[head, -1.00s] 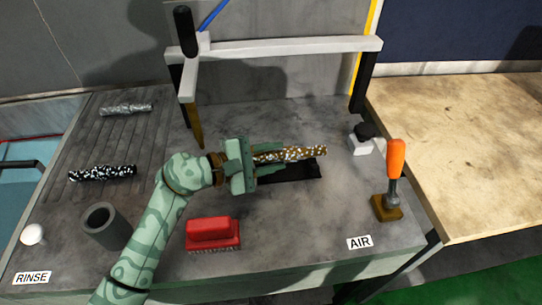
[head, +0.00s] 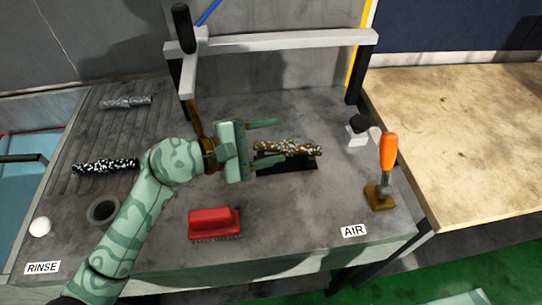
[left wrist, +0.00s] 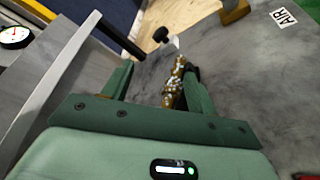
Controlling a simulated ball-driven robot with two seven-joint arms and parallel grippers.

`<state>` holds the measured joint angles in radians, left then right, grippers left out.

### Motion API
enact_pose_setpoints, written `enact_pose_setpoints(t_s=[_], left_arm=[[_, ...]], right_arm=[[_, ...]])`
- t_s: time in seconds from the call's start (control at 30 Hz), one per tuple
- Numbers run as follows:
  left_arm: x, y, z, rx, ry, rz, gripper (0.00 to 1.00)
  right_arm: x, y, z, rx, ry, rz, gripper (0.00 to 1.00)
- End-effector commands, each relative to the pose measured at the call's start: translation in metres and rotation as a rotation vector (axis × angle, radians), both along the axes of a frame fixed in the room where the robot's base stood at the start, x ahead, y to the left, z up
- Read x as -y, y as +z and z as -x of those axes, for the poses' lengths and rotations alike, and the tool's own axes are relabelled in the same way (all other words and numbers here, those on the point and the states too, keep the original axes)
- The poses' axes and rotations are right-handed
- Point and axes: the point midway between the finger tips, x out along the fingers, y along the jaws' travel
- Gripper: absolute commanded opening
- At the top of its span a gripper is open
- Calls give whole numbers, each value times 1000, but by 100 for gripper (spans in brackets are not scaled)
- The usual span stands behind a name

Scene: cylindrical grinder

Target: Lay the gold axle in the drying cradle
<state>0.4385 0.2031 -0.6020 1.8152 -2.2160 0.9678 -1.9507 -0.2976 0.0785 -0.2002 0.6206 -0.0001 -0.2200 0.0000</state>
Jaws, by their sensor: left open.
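The gold axle (head: 288,147), speckled with white, lies along the black drying cradle (head: 290,166) in the middle of the grey bench. My left gripper (head: 268,142) is open, with its fingers pointing right near the axle's left end. In the left wrist view the axle (left wrist: 174,85) shows beyond the palm, between the open fingers and nearer one of them; I cannot tell if they touch. Part of the cradle is hidden by the axle and a finger. My right gripper is not in view.
A silver axle (head: 126,102) and a black speckled axle (head: 105,166) lie on the ribbed left area. A white frame (head: 290,43) spans the back.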

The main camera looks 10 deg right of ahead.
Motion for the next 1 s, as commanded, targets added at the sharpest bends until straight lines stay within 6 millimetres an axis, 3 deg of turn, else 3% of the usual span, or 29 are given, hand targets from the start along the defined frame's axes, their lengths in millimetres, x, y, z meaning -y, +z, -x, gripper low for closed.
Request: enact_pose_setpoints(t_s=[0.03, 0.1, 0.3, 0.43, 0.63, 1.0], left_arm=[[-1, 20, 11, 10, -2, -2, 58], [-3, 37, 24, 11, -1, 1, 58], [-9, 57, 73, 8, -1, 5, 58], [-11, 66, 95, 6, -1, 6, 58], [-13, 72, 109, 7, 0, 7, 58], [-13, 72, 110, 7, 1, 8, 58]], right_arm=[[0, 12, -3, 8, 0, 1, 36], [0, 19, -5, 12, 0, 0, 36], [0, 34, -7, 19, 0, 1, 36], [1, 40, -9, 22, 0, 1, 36], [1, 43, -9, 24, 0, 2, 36], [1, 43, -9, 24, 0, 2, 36]])
